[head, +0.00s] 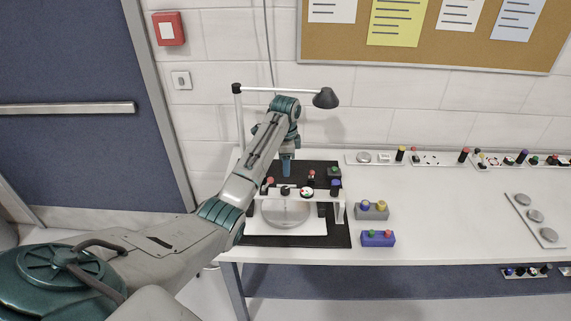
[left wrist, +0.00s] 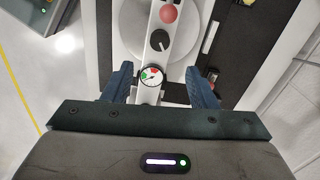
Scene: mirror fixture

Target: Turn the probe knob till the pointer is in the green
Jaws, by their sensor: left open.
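A white bridge (head: 325,192) spans a round silver plate on the mirror fixture (head: 285,212). On the bridge are a red knob (head: 270,181), a black knob (head: 286,190) and a small dial (head: 306,192). In the left wrist view the red knob (left wrist: 169,13), the black knob (left wrist: 159,40) with a pale mark, and the dial (left wrist: 151,76) with red and green parts lie in a row. The pointer is too small to read surely. My left gripper (head: 287,172) is over the bridge, open and empty; its fingers (left wrist: 160,70) show either side of the dial.
A grey box (head: 372,213) with blue and yellow knobs and a blue box (head: 378,240) with red and green knobs stand right of the fixture. A lamp (head: 326,98) hangs above. Strips with knobs line the table's back.

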